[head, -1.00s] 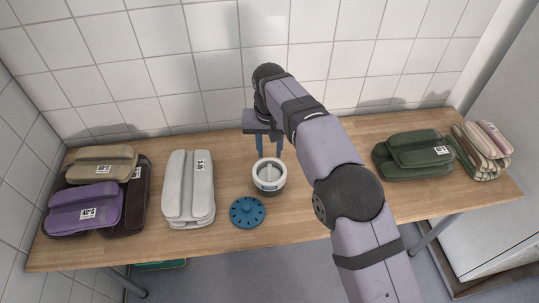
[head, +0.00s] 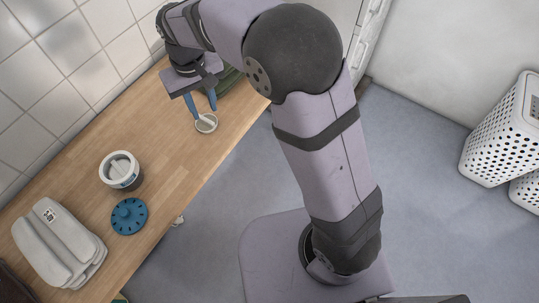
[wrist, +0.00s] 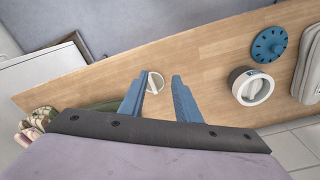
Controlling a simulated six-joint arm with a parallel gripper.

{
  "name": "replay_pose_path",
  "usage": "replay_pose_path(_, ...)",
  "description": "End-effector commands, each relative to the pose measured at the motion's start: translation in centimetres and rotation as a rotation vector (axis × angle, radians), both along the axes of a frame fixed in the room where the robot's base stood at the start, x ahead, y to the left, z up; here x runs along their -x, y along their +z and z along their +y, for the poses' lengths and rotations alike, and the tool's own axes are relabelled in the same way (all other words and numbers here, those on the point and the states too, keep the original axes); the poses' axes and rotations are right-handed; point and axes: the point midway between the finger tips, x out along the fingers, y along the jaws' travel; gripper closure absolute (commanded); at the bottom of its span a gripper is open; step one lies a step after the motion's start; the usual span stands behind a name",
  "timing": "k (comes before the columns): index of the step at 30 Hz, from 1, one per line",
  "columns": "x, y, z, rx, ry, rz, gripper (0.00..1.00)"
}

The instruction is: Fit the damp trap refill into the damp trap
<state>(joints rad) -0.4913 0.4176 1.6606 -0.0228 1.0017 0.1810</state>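The damp trap (head: 121,170) is a round, white-rimmed tub standing upright on the wooden table, with a pale bar-topped insert inside it. It also shows in the wrist view (wrist: 251,87). A small round disc with a pale rim and a bar across it, apparently the refill (head: 206,123), lies farther along the table near the front edge. My gripper (head: 203,112) is open just above this disc. In the wrist view the disc (wrist: 155,81) shows between the two blue fingers (wrist: 159,78), closer to the left one. No grip on it shows.
A blue slotted round lid (head: 129,216) lies beside the damp trap. Folded grey cloth (head: 58,243) is at the table's near end, and a green bundle (head: 230,84) is behind my gripper. White perforated baskets (head: 503,130) stand on the floor. Bare table lies between disc and trap.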

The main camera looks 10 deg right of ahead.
Motion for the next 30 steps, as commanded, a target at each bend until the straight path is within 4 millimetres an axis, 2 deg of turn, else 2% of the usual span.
replay_pose_path(1,0.9,0.0,-3.2,0.002,-0.040,0.007,0.70)
replay_pose_path(6,5.6,-1.1,-11.6,0.004,-0.145,0.026,0.70)
replay_pose_path(9,9.0,-2.0,-15.3,0.005,-0.202,0.037,0.70)
replay_pose_path(12,12.3,-2.9,-17.9,0.005,-0.248,0.047,0.70)
replay_pose_path(15,14.9,-3.7,-19.5,0.004,-0.282,0.054,0.70)
replay_pose_path(19,17.0,-4.4,-20.5,0.003,-0.309,0.060,0.70)
replay_pose_path(23,17.8,-4.7,-20.9,0.003,-0.318,0.063,0.70)
replay_pose_path(30,17.9,-4.7,-20.8,0.003,-0.317,0.064,0.70)
